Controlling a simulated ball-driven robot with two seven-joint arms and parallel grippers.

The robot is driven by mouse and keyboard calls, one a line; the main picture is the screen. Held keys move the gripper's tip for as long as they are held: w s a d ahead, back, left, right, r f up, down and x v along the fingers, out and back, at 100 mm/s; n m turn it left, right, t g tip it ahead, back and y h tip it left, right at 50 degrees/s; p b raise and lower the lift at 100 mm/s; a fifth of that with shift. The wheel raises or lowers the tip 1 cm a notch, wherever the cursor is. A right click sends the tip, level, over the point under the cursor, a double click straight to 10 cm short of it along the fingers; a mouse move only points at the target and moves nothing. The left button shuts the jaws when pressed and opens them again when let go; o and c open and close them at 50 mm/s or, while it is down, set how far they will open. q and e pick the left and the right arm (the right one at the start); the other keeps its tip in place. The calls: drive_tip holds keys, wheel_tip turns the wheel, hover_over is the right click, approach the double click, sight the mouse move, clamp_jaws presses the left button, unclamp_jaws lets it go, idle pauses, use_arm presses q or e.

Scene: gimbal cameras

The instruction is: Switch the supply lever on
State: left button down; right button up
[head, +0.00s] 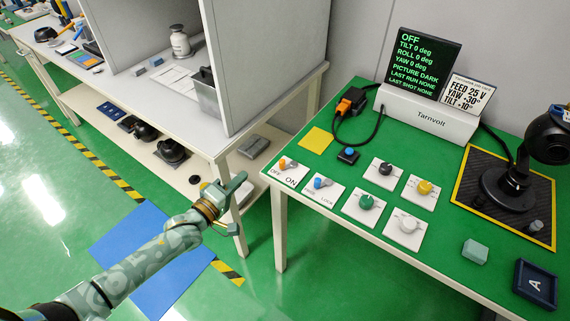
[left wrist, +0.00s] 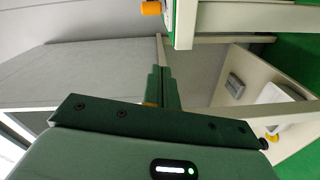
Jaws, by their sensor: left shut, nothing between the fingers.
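The supply lever (head: 284,164) has an orange knob and sits on a white plate marked OFF and ON at the near left corner of the green table. Its knob lies toward the left, OFF side. An orange knob end (left wrist: 151,8) also shows at the top of the left wrist view. My left gripper (head: 239,182) is shut and empty, left of the plate and apart from the lever, off the table's edge. Its closed fingers (left wrist: 164,86) show in the left wrist view. The display (head: 422,62) reads OFF. My right gripper is not in view.
A blue lever (head: 320,183) on its own plate sits just right of the supply lever. Several dial plates, a yellow pad (head: 317,140) and a black camera (head: 508,182) are on the green table (head: 430,238). A white bench (head: 222,146) stands at left, close to my gripper.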

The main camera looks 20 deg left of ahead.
sight(272, 170)
use_arm(q)
drive_tip(key=n, duration=0.1)
drive_tip(key=r+n, duration=0.1)
drive_tip(key=n, duration=0.1)
drive_tip(key=shift+d+t, duration=0.15)
drive_tip(key=shift+t, duration=0.15)
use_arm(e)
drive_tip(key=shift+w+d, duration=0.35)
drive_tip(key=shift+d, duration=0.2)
use_arm(q)
drive_tip(key=shift+w, duration=0.1)
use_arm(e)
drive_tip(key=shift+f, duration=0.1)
